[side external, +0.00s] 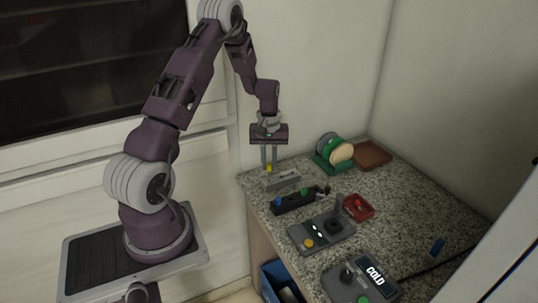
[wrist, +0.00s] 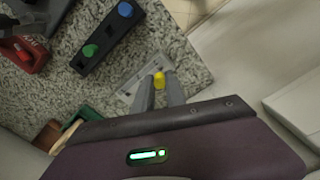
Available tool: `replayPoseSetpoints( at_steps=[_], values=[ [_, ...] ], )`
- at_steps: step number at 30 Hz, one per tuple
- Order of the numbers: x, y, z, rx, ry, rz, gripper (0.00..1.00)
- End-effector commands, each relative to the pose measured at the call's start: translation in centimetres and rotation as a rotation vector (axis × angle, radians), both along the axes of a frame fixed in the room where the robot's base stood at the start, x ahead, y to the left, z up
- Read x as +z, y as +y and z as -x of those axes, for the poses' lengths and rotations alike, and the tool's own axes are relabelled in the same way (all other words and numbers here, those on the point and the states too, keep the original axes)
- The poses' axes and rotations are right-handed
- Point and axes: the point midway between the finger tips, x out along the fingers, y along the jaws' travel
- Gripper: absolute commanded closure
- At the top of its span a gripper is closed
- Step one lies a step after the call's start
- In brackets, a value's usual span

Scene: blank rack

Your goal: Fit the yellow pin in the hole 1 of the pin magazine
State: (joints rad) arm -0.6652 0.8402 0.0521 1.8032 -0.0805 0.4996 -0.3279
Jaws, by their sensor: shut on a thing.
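The yellow pin (side external: 269,168) is between the fingertips of my gripper (side external: 269,165), which is shut on it. In the wrist view the yellow pin (wrist: 159,80) shows between the two grey fingers (wrist: 160,88). The light grey block at the far left corner of the counter looks like the pin magazine (side external: 284,182); it also shows in the wrist view (wrist: 134,84). The pin is directly above or at this block. Its lower end and hole 1 are hidden or too small, so I cannot tell whether the pin is in a hole.
A black block (side external: 290,203) with blue and green knobs lies in front of the magazine. A grey control box (side external: 320,232), a red tray (side external: 358,208), a green rack with discs (side external: 333,153) and a brown tray (side external: 372,154) stand nearby. The counter edge is close to the magazine.

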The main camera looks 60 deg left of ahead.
Motion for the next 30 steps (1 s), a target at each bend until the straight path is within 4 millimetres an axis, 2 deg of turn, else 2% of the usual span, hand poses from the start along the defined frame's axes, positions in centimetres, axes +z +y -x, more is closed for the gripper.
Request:
replayPoseSetpoints(
  at_steps=[7,30],
  values=[
    [-1.29,-0.03,0.01,0.0,0.0,0.0,1.0],
    [-1.3,-0.03,0.01,0.0,0.0,0.0,1.0]
  ],
)
